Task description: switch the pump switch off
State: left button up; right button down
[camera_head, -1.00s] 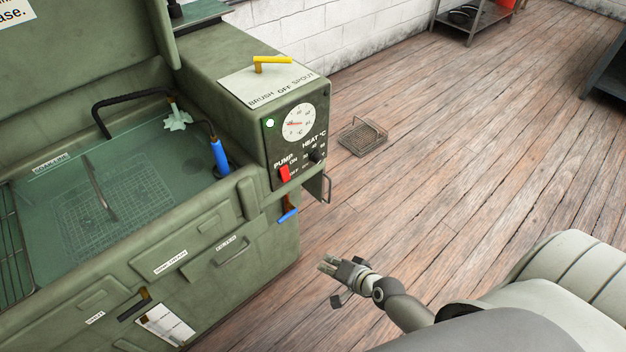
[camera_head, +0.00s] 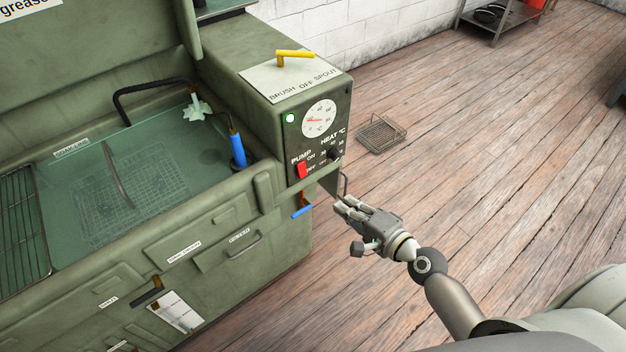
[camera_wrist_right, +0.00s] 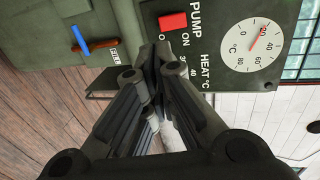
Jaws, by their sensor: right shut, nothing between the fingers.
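The pump switch (camera_head: 301,170) is a red rocker on the dark control panel (camera_head: 292,150) at the end of the green washer cabinet. It sits under the PUMP label, beside the ON mark, and a green lamp (camera_head: 289,118) glows above it. In the right wrist view the red switch (camera_wrist_right: 173,21) is near the top, beyond the fingertips. My right gripper (camera_head: 340,205) is shut and empty, below and to the right of the switch, apart from the panel. In the right wrist view its fingers (camera_wrist_right: 150,70) point toward the panel. My left gripper is not in view.
A heat knob (camera_head: 334,153) and a round dial (camera_head: 319,119) are beside the switch. A yellow lever (camera_head: 296,54) is on top.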

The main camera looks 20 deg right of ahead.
aim_at(301, 169)
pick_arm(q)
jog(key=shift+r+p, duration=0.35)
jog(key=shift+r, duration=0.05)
pick_arm(e)
jog(key=x, duration=1.4)
pick_arm(q)
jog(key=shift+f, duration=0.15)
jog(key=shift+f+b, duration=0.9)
jog(key=shift+b, duration=0.1)
